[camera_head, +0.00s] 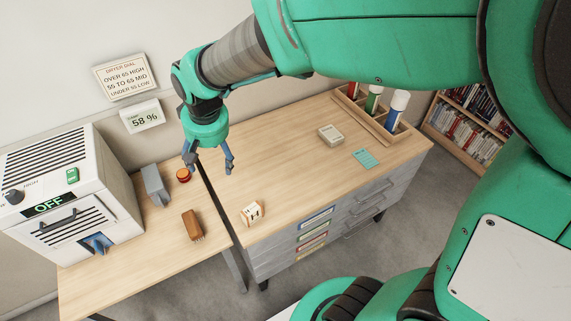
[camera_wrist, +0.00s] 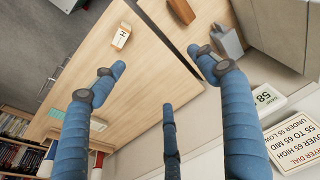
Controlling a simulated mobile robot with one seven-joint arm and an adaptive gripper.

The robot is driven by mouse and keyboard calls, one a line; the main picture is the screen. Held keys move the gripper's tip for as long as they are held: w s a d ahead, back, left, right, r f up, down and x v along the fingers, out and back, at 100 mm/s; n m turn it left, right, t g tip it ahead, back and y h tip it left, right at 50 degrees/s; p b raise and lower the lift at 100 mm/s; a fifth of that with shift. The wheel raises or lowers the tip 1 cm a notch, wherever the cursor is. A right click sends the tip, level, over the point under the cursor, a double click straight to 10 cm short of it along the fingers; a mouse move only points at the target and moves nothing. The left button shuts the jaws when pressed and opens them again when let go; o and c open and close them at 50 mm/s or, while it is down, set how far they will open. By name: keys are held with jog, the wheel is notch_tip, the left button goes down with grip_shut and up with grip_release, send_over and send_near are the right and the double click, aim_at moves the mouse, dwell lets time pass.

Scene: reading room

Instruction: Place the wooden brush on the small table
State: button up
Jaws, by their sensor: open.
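The wooden brush (camera_head: 192,225) is brown and sits on the left wooden table (camera_head: 165,255), near its right edge, with its bristles toward the front. In the wrist view the brush (camera_wrist: 181,11) shows at the top, beyond the fingertips. My gripper (camera_head: 210,171) is open and empty, above the seam between the two tabletops and farther back than the brush. In the wrist view the blue fingers of my gripper (camera_wrist: 157,62) are spread apart with nothing between them.
A dryer box (camera_head: 65,190) reading OFF, a grey metal block (camera_head: 155,185) and a red button (camera_head: 183,175) share the left table.

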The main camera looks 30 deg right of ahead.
jog(key=s+d+r+t, duration=0.1)
jog(key=s+d+r, duration=0.2)
jog(key=s, duration=0.4)
jog(key=s+d+r+t, duration=0.1)
jog(key=s+d+r, duration=0.3)
jog(key=s, duration=0.3)
jog(key=s+d+r+t, duration=0.1)
jog(key=s+d+r, duration=0.2)
jog(key=s+r, duration=0.2)
jog(key=shift+s+d+h, duration=0.25)
jog(key=shift+s+h, duration=0.05)
jog(key=shift+s, duration=0.9)
